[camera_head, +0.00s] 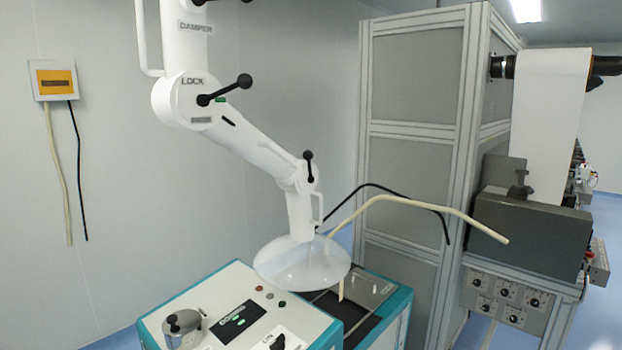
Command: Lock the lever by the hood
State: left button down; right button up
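The hood (318,272) is a white, wide shallow dome at the lower end of a white jointed extraction arm (248,140). Just above the hood, a small black lever (309,166) with a round knob stands nearly upright on the last joint. A larger black lever (228,89) with a ball end sits on the middle joint, beside a "LOCK" label (193,81), and points right and slightly up. A further black lever is partly cut off at the top edge, above a "DAMPER" label (195,27). Neither of my grippers is in view.
Below the hood stands a white and teal machine (213,297) with a green-lit panel and a metal pot (183,326). A grey cabinet (415,130) stands behind to the right, and a grey machine with a white web (549,120) farther right. Black and cream cables arch beside the hood.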

aim_at(308, 154)
jog(key=z, duration=0.9)
jog(key=i, duration=0.5)
jog(key=u, duration=0.05)
